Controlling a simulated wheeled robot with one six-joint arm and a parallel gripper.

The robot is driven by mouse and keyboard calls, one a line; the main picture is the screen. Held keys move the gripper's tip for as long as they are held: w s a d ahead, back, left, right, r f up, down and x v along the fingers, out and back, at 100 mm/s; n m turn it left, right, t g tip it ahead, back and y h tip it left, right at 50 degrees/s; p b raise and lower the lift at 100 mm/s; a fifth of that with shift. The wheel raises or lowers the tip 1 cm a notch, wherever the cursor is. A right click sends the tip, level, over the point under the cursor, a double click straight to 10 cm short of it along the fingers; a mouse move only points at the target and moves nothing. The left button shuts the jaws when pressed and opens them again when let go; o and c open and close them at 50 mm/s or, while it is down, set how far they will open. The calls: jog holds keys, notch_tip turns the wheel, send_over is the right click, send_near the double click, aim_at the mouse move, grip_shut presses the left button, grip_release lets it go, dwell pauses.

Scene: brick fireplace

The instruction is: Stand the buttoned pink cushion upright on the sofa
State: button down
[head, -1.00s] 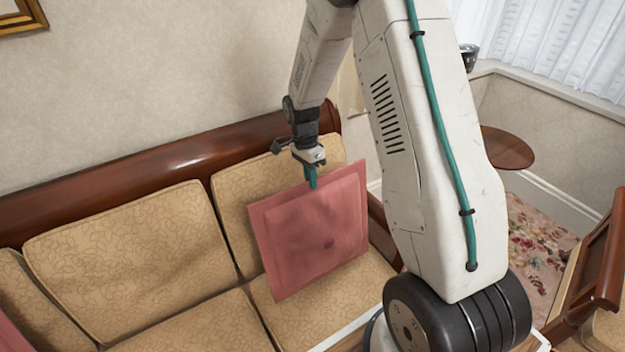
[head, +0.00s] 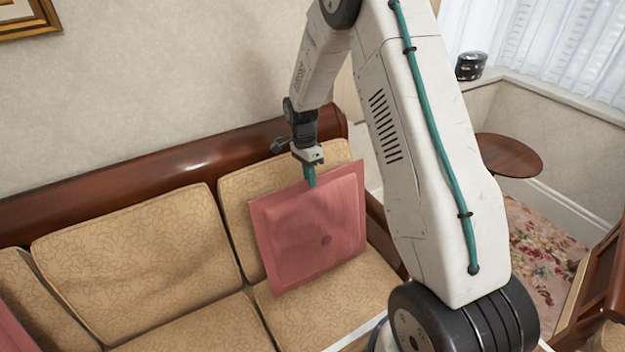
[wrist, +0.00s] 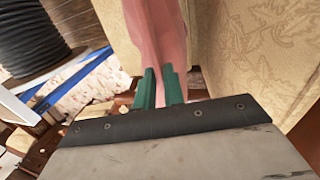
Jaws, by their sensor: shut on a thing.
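The buttoned pink cushion (head: 308,235) is upright at the right end of the sofa (head: 176,262), with its buttoned face toward the head camera. It leans slightly and stands in front of the tan back cushion. My gripper (head: 311,182) is shut on its top edge from above. In the wrist view, the green fingertips (wrist: 158,88) pinch the pink cushion (wrist: 155,35), which extends away between them. The cushion's lower edge appears at the seat; I cannot tell whether it bears its weight there.
Another pink cushion (head: 14,335) shows at the far left edge. The wooden sofa back rail (head: 180,166) runs behind the cushions. A round wooden table (head: 508,155) and a dark container (head: 470,66) are at right. The sofa's middle seat is clear.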

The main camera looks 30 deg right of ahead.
jog(key=shift+w, duration=0.35)
jog(key=c, duration=1.4)
grip_release()
jog(key=s+v, duration=0.2)
jog(key=v, duration=0.7)
jog(key=shift+r, duration=0.6)
